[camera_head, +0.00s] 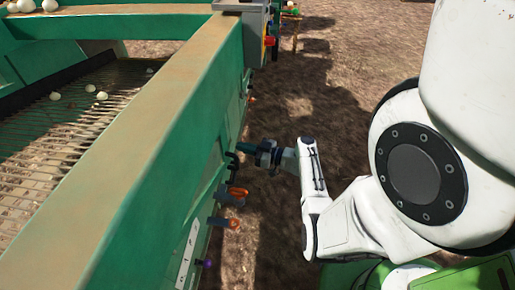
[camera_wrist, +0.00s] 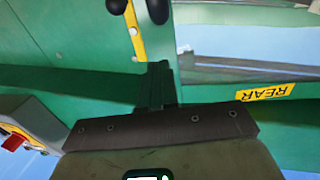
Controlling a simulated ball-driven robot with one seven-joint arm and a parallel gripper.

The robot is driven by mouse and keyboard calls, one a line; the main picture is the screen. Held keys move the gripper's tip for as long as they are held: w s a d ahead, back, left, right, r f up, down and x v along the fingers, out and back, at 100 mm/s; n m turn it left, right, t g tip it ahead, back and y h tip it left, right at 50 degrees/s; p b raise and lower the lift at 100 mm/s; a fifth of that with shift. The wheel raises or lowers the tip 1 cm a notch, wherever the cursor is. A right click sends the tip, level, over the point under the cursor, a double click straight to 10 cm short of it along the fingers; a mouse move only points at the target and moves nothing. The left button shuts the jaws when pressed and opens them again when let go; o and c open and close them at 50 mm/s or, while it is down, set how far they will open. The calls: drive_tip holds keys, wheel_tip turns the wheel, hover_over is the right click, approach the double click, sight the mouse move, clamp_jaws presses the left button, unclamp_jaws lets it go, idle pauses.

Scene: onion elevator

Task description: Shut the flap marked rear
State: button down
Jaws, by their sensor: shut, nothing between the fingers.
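My gripper (camera_head: 245,149) is shut and empty. In the head view it reaches left to the side of the green machine. In the wrist view its dark fingers (camera_wrist: 157,82) point up from the dark body towards a green panel; contact cannot be told. A yellow label reading REAR (camera_wrist: 265,91) sits right of the fingers. The label does not show in the head view.
The green machine (camera_head: 160,130) fills the left, with onions (camera_head: 55,95) on its grate. Orange levers (camera_head: 228,223) stick out along its side. In the wrist view, black knobs (camera_wrist: 157,11) are above the fingers and a red switch (camera_wrist: 14,141) is left. Bare ground lies right of the machine.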

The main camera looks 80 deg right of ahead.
sight(225, 142)
drive_tip(key=shift+w+d+p, duration=0.15)
drive_tip(key=shift+w+p, duration=0.05)
drive_tip(key=shift+w, duration=0.85)
drive_tip(key=shift+w+d+p, duration=0.1)
drive_tip(key=shift+w+p, duration=0.1)
drive_tip(key=shift+w, duration=0.8)
